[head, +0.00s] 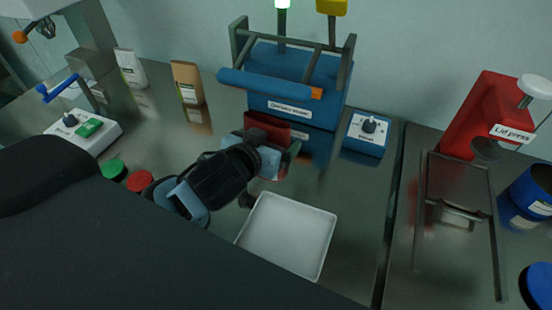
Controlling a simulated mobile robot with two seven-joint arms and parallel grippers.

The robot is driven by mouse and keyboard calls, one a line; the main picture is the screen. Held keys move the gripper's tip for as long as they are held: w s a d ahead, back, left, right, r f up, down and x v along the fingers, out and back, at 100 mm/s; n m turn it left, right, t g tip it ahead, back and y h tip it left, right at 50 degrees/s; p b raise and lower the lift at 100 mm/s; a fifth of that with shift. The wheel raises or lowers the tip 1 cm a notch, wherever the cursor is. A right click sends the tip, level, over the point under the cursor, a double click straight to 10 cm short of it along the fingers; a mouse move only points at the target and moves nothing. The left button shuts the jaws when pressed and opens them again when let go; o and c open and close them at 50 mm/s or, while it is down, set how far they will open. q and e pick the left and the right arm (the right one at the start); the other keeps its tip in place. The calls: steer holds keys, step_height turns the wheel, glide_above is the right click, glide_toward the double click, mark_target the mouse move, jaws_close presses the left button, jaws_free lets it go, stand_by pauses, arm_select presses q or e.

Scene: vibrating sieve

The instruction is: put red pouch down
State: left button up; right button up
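The red pouch (268,127) is dark red and upright, in front of the blue machine with the label on its front. My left gripper (273,149) reaches in from the left and is shut on the pouch's lower part. The fingers and the wrist hide the bottom of the pouch, so I cannot tell whether it touches the table. My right gripper is not in view.
The blue machine (290,82) with its raised bar stands behind the pouch. A white tray (318,262) lies in front. A blue dial box (366,134) is to the right, beside the red lid press (478,112). White and brown pouches (187,83) stand back left.

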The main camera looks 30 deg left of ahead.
arm_select(q)
steer(key=s+a+f+b, duration=0.1)
steer(key=s+a+f, duration=0.35)
steer(key=a, duration=0.35)
steer(key=w+d+f, duration=0.1)
steer(key=w+f, duration=0.1)
steer(key=w, duration=1.3)
steer(key=shift+w+d+n+y+p, duration=0.2)
steer(key=shift+d+n+y+p, duration=0.1)
steer(key=shift+y, duration=0.1)
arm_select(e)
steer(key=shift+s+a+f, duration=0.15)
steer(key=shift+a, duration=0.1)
arm_select(q)
steer(key=f, duration=0.3)
steer(key=shift+w+f, duration=0.35)
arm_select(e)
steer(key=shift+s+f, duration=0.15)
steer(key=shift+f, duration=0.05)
